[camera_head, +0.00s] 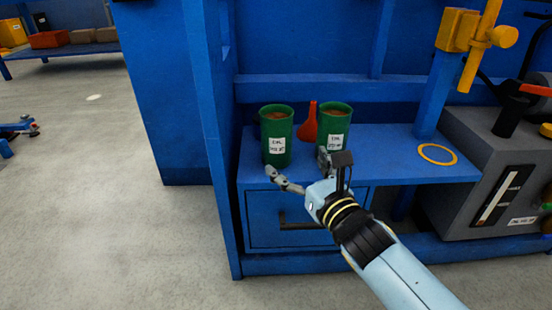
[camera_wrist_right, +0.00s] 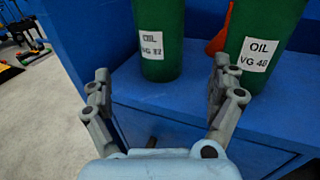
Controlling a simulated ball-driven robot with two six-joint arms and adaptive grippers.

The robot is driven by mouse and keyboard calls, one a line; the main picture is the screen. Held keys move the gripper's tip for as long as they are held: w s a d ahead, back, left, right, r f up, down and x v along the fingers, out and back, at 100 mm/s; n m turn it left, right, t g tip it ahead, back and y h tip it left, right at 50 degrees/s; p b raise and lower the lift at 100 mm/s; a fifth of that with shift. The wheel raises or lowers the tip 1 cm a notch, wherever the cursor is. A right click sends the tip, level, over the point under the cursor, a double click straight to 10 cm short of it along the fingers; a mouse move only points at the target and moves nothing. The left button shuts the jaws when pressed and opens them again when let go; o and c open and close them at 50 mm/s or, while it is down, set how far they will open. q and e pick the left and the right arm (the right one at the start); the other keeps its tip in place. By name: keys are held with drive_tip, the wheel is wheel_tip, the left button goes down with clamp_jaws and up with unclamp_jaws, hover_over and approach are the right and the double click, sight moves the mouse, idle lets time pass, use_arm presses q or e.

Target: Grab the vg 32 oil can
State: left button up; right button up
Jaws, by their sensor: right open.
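The VG 32 oil can (camera_head: 275,148) is a green cylinder with a white label, standing upright on a blue shelf (camera_head: 395,155). In the right wrist view its label reads OIL VG 32, and the can (camera_wrist_right: 160,66) appears between my fingers, beyond them. A second green can (camera_head: 333,130) stands to its right; its label seems to read VG 48 in the right wrist view (camera_wrist_right: 275,25). My right gripper (camera_head: 297,163) is open and empty in front of the cans. One finger shows low in front of each can. My left gripper is not in view.
A red funnel (camera_head: 308,125) stands between and behind the cans. A yellow ring (camera_head: 437,154) lies on the shelf's right part. A blue post (camera_head: 208,130) rises left of the shelf, and a drawer (camera_head: 285,220) is below. A grey machine (camera_head: 490,160) stands right.

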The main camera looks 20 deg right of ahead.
sight(283, 146)
drive_tip(key=w, duration=0.5)
drive_tip(key=shift+a+r, duration=0.15)
drive_tip(key=shift+a, duration=0.15)
drive_tip(key=w, duration=0.5)
drive_tip(key=shift+w+a+f+b, duration=0.2)
drive_tip(key=shift+w+a+b, duration=0.05)
drive_tip(key=shift+w+b, duration=0.15)
drive_tip(key=c, duration=1.6)
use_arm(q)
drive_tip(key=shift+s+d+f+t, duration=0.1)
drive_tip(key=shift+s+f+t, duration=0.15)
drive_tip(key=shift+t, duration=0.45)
use_arm(e)
drive_tip(key=shift+c, duration=0.2)
drive_tip(key=shift+r, duration=0.15)
